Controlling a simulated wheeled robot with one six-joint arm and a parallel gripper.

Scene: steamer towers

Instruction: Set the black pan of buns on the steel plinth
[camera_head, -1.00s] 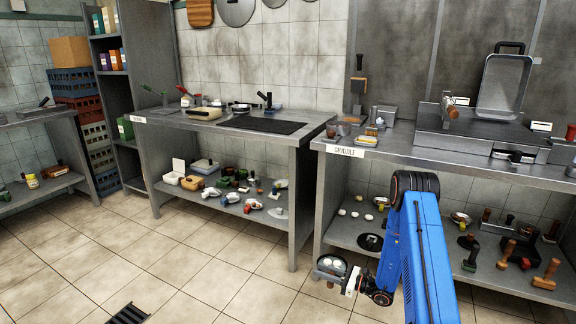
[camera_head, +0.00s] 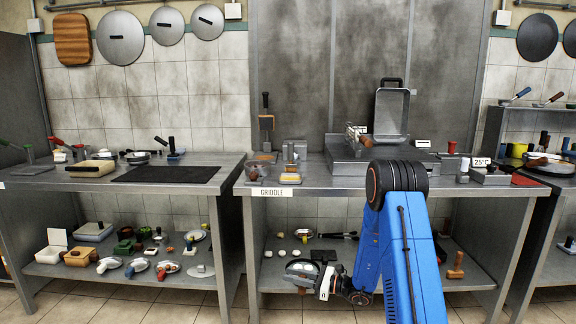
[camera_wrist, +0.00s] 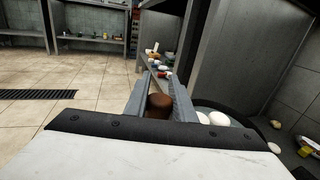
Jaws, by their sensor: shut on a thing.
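The black pan (camera_head: 287,268) is a round dark dish with pale buns (camera_head: 300,267) in it. In the head view it is low, in front of the griddle table's lower shelf. My gripper (camera_head: 318,284) is at its right side. In the wrist view the jaws of my gripper (camera_wrist: 159,96) are shut on a brown handle piece (camera_wrist: 159,105); the pan's dark rim (camera_wrist: 248,122) and white buns (camera_wrist: 218,118) show just right of the jaws. Much of the pan is hidden behind the gripper. I cannot surely pick out the steel plinth.
The griddle table (camera_head: 330,184) holds a steel griddle (camera_head: 430,165) and small items. Its lower shelf (camera_head: 275,281) carries eggs, dishes and tools close behind the pan. Another table (camera_head: 120,184) stands left. In the wrist view, tiled floor (camera_wrist: 70,70) is clear at left.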

